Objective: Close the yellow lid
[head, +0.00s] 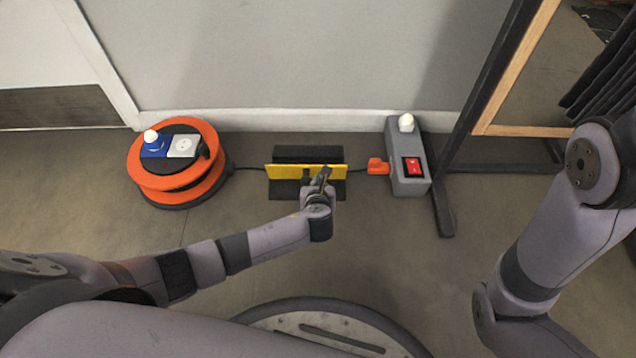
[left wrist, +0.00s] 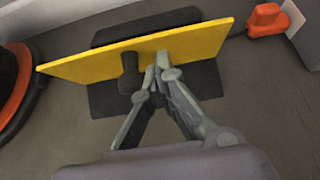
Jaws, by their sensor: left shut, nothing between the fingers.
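The yellow lid (head: 283,171) stands up on edge along the middle of a dark floor piece (head: 307,154). In the left wrist view the yellow lid (left wrist: 205,45) runs across the picture, with a dark knob (left wrist: 129,75) on its near face. My left gripper (head: 321,178) is at the near side of the lid, right of the knob. In the left wrist view its fingertips (left wrist: 163,66) are together and empty, close to the lid's face; I cannot tell whether they touch it. My right gripper is out of view; only the right arm shows.
An orange cable reel (head: 152,187) stands on the left. A cable runs to an orange plug (head: 378,167) and a grey switch box (head: 408,171) on the right. A dark stand with a wooden frame (head: 515,70) is at the right. The wall is close behind.

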